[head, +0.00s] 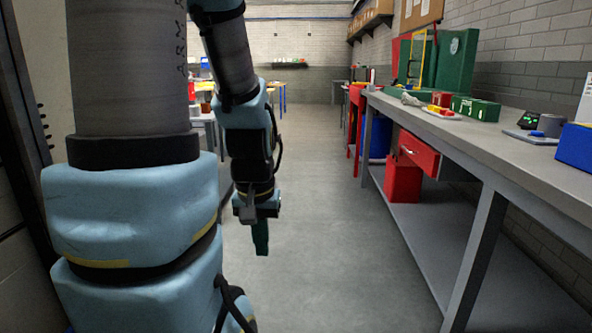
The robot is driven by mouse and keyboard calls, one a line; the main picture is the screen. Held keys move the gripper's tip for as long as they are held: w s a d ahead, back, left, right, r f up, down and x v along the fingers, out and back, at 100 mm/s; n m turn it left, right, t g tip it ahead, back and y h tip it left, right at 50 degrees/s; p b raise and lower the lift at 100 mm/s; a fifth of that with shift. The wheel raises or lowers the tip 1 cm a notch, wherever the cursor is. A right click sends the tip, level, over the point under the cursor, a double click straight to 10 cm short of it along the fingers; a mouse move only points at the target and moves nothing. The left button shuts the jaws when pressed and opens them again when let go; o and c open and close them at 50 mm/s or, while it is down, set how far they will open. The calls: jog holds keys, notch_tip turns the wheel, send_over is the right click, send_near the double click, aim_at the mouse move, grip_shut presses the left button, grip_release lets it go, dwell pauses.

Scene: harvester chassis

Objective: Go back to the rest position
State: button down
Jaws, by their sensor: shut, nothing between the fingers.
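My gripper (261,240) hangs at the end of my arm in the head view, left of the middle and pointing down. Its dark green fingers are together with nothing between them. It hangs over the open floor, apart from the bench and everything on it. My blue and grey arm links fill the left part of the view.
A long grey workbench (480,135) runs along the right wall. On it are a green box (475,108) and a blue bin (575,147). A red box (403,180) stands on its lower shelf. The grey floor aisle (320,220) is clear. More tables stand at the left back.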

notch_tip(320, 180, up, 18)
jog(key=p, duration=1.7)
jog(key=shift+r, duration=0.25)
jog(key=c, duration=1.6)
grip_release()
jog(key=shift+w, duration=0.1)
